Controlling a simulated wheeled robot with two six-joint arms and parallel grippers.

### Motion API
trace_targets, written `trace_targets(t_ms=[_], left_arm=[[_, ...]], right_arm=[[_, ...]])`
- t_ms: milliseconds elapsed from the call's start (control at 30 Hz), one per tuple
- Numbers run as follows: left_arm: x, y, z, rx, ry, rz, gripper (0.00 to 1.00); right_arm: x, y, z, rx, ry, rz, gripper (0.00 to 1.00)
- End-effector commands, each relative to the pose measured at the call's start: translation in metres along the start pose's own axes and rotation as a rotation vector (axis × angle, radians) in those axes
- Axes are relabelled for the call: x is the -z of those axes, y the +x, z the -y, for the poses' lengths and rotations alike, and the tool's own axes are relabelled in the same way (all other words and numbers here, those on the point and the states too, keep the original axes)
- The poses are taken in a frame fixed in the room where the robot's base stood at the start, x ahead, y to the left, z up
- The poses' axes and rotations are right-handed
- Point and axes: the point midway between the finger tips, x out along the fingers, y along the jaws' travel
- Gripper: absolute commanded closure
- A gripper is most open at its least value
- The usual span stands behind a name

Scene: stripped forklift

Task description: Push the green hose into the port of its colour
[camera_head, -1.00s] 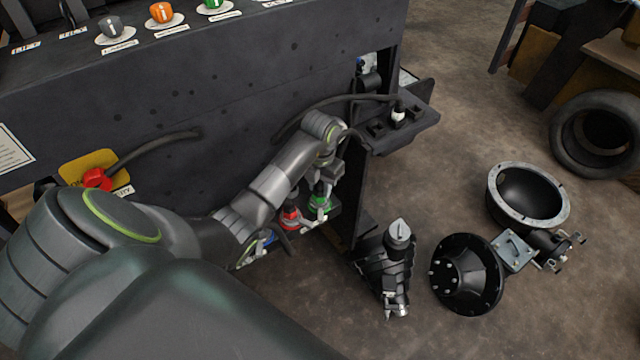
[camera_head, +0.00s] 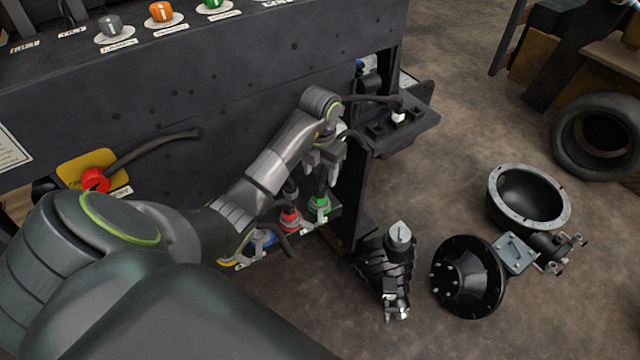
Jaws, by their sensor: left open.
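The green hose end (camera_head: 319,204) stands upright at the end of a low row of coloured ports, beside the forklift's dark side panel. A dark length rises from its green collar toward my left gripper (camera_head: 328,172). My left gripper is open, pointing down, just above the green collar and apart from it. Whether the green end is fully seated in its port is too small to tell. A red hose end (camera_head: 289,219) stands to its left, with blue (camera_head: 263,238) and yellow (camera_head: 228,260) parts further along. My right gripper is not in view.
A dark shelf (camera_head: 425,120) with a black hose and white fitting juts out right of my gripper. Black machine parts (camera_head: 468,275) and a tyre (camera_head: 603,135) lie on the floor at right.

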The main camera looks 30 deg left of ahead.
Motion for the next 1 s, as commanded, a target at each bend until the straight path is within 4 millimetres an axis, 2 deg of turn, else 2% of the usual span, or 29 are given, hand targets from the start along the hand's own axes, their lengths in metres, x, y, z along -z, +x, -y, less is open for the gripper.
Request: trace_targets(t_ms=[33,100,600,800,1000], left_arm=[[0.0,-0.013,0.0,-0.001,0.0,0.0,0.45],[0.0,-0.022,0.0,0.0,-0.001,0.0,0.45],[0.0,-0.082,0.0,0.0,0.0,0.0,0.45],[0.0,-0.103,0.0,0.0,0.0,0.0,0.45],[0.0,-0.114,0.0,0.001,0.0,-0.001,0.45]], right_arm=[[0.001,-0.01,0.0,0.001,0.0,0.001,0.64],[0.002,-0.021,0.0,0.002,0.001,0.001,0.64],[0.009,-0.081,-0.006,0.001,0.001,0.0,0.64],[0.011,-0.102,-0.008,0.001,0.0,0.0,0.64],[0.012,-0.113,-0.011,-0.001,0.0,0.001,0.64]])
